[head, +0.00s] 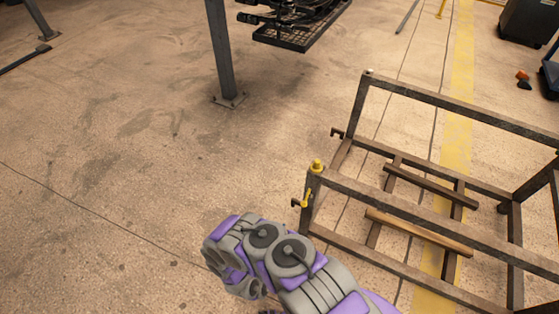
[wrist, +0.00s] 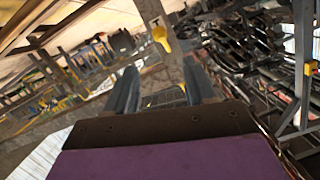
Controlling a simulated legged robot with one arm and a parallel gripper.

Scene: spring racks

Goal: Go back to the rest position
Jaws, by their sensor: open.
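My purple and grey arm reaches up from the bottom of the head view, left of a metal rack (head: 430,208). In the wrist view my gripper (wrist: 162,85) is open, with two dark fingers apart and nothing held between them. A grey post with a yellow part (wrist: 160,38) stands beyond the fingers there. In the head view the rack's near corner post carries a yellow cap (head: 317,165) and a small yellow hook-like part (head: 306,199). My gripper's fingers cannot be made out in the head view.
A grey pillar (head: 221,50) stands on the floor at the back, with a dark mesh platform (head: 300,30) beside it. A dark bin (head: 525,20) is at the top right, near a small orange object (head: 522,75). The floor (head: 110,180) on the left is clear.

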